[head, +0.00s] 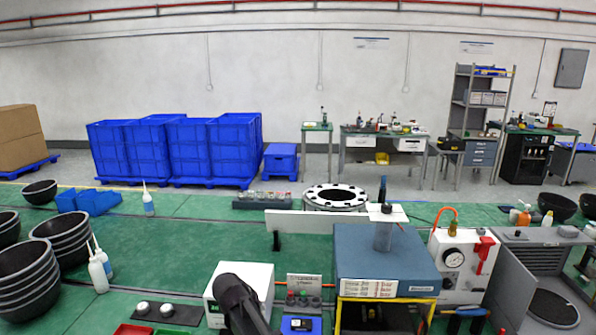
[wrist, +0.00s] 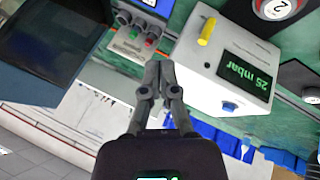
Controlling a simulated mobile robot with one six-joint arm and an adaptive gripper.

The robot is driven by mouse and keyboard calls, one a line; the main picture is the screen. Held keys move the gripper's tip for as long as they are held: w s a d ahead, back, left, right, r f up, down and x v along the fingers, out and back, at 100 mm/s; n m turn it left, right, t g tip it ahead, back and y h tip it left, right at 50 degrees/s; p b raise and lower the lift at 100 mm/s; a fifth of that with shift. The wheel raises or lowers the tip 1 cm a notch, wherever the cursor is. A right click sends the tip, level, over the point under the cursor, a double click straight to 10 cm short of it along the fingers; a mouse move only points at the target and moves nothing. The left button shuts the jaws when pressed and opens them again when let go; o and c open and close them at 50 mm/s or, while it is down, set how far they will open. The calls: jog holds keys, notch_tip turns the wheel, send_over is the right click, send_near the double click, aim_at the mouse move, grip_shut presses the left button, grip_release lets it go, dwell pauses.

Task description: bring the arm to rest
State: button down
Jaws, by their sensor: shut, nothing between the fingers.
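My gripper (wrist: 158,68) shows in the wrist view with its two dark grey fingers together and nothing between them. It is over the bench, beside a white box (wrist: 222,65) with a yellow knob (wrist: 207,31) and a green "25 mbar" display (wrist: 246,77). I cannot tell the gap to the box. In the head view my dark arm (head: 241,305) rises from the bottom edge in front of the white box (head: 262,277). The fingers cannot be made out there.
A button panel (head: 304,283) stands right of the white box. Further right are a blue-topped unit (head: 375,262), a gauge box (head: 469,245) and an open grey chamber (head: 545,255). Black bowls (head: 28,270) and white bottles (head: 98,273) stand at left. Green surface between is mostly free.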

jog(key=s+d+f+m+g+y, duration=0.1)
jog(key=s+d+g, duration=0.1)
jog(key=s+d, duration=0.3)
jog(key=s+d+f+m+g+y, duration=0.1)
jog(key=s+d, duration=0.4)
jog(key=d, duration=0.9)
jog(key=s+d+f+m+g+y, duration=0.1)
jog(key=s+d+g+y, duration=0.1)
jog(key=s+d, duration=0.3)
jog(key=d, duration=0.4)
jog(key=shift+s+d+g, duration=0.25)
jog(key=shift+s+g, duration=0.05)
jog(key=shift+s, duration=0.1)
